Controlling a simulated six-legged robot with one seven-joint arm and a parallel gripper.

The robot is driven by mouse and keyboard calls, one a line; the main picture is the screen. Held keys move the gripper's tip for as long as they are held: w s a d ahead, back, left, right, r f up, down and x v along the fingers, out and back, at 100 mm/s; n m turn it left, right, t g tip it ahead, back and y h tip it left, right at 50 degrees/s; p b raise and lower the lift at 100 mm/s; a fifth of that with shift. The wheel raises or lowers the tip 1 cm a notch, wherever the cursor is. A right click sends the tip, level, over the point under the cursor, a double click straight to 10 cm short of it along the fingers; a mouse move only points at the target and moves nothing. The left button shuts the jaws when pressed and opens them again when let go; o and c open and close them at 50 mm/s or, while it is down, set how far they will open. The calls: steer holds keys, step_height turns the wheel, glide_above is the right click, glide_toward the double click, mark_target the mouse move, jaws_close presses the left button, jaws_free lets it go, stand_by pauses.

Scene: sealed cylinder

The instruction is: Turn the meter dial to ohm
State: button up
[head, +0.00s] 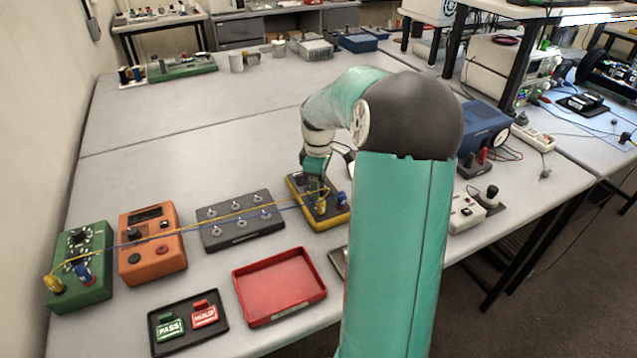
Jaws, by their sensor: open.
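An orange meter (152,243) with a dark display (147,214) stands at the left of the bench. A small dark dial (136,233) shows on its face, partly crossed by the wires; its labels and pointer setting are too small to read. My gripper (321,203) points down over a yellow box (329,219), well to the right of the meter. The gripper is open; its fingertips are small and partly lost against the box, so I cannot tell whether they touch it.
A green box (90,250) with a round scale stands left of the meter. Yellow and blue wires run from it across the meter and grey switch panel (240,222) to the yellow box. A red tray (279,281) and black tray (181,339) lie in front.

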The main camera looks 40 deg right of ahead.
steer(key=c, duration=1)
steer(key=shift+o, duration=0.2)
steer(key=shift+m, duration=0.3)
steer(key=m, duration=0.7)
steer(key=shift+w, duration=0.1)
steer(key=m, duration=0.4)
steer(key=shift+m, duration=0.3)
steer(key=shift+d+m, duration=0.1)
steer(key=shift+m, duration=1.7)
